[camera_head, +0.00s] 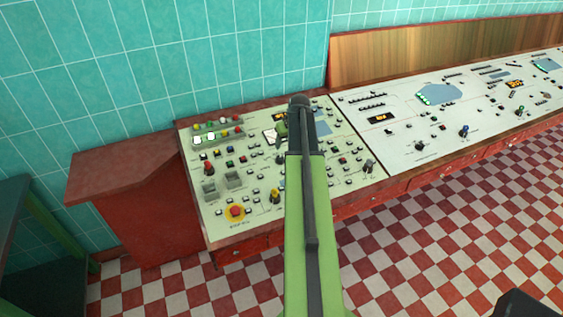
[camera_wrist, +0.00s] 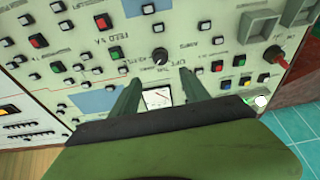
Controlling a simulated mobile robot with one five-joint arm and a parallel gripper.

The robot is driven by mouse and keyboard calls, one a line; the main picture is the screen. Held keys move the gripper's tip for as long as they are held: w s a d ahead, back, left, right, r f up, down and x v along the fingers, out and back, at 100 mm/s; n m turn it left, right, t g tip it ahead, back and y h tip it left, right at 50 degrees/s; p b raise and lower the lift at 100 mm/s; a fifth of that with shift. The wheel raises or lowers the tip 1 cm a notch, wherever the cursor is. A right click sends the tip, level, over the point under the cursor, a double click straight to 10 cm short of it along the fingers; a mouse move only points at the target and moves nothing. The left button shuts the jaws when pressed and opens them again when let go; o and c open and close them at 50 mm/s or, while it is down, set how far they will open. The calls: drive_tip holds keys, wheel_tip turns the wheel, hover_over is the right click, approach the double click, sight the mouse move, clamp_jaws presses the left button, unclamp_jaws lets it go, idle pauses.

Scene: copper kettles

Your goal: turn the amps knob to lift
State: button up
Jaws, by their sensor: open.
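A black round knob (camera_wrist: 160,54) with a light pointer mark sits on the pale control panel in the wrist view. Printed lettering that appears to read "AMPS" is beside it, though the small text is hard to read. My gripper (camera_wrist: 160,84) is open and empty, its two green fingers apart. In the picture the knob lies just beyond the fingertips, roughly centred between them. A white-faced meter (camera_wrist: 157,97) shows between the fingers. In the head view my gripper (camera_head: 281,130) is over the left panel, and my arm hides part of it, so I cannot pick out the knob there.
The left panel carries a red-handled knob (camera_head: 208,167), a yellow knob (camera_head: 275,196) and a red stop button (camera_head: 235,211). Several small buttons crowd around. A second panel (camera_head: 400,150) continues right.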

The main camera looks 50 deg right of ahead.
sight(280, 158)
drive_tip(key=b+x, duration=1)
drive_tip(key=x, duration=0.3)
drive_tip(key=shift+s+f+b, duration=0.1)
drive_tip(key=shift+f+b, duration=0.05)
drive_tip(key=shift+b, duration=0.15)
drive_tip(key=shift+a, duration=0.1)
drive_tip(key=shift+c, duration=0.3)
